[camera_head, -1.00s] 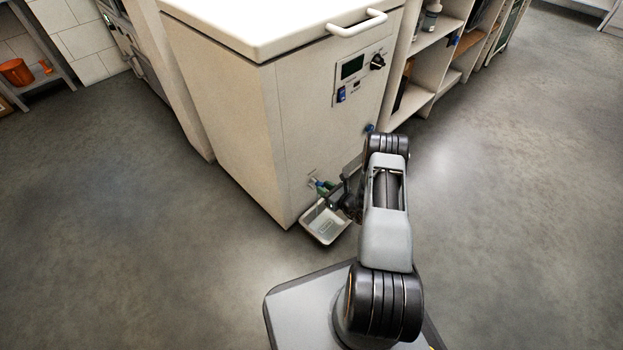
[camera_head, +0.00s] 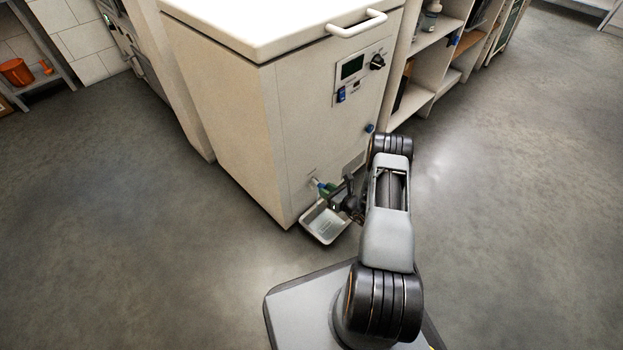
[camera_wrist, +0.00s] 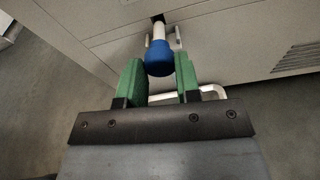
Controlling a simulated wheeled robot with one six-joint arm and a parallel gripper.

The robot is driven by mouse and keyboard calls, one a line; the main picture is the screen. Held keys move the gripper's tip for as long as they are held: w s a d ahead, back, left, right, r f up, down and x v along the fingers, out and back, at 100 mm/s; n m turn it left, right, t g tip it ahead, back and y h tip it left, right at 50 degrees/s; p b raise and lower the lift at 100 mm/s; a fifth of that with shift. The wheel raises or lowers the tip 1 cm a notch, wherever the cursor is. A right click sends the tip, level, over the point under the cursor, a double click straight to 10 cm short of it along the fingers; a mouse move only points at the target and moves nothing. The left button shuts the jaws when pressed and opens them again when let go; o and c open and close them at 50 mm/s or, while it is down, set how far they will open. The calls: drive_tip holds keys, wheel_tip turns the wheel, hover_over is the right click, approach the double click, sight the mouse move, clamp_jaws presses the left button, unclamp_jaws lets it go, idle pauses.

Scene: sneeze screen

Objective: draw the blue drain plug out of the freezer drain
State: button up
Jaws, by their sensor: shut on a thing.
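The blue drain plug (camera_wrist: 159,58) has a rounded blue head and a white stem pointing at the freezer wall. My gripper (camera_wrist: 160,74) is shut on the blue head, with a green pad on each side. A dark drain opening (camera_wrist: 157,18) shows at the stem's far end; I cannot tell whether the stem tip is still inside it. In the head view my gripper (camera_head: 327,189) is low at the front of the white chest freezer (camera_head: 300,120), and the plug is small and partly hidden there.
A shallow metal tray (camera_head: 324,222) stands under the drain. A vent grille (camera_wrist: 298,58) is on the freezer face to the right. Open shelves (camera_head: 428,70) stand right of the freezer. The floor (camera_head: 120,240) is clear to the left and right.

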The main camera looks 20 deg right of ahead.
drive_tip(key=shift+s, duration=0.1)
drive_tip(key=shift+f+v, duration=0.15)
drive_tip(key=shift+v, duration=0.6)
drive_tip(key=shift+f+v, duration=0.15)
drive_tip(key=shift+v, duration=0.55)
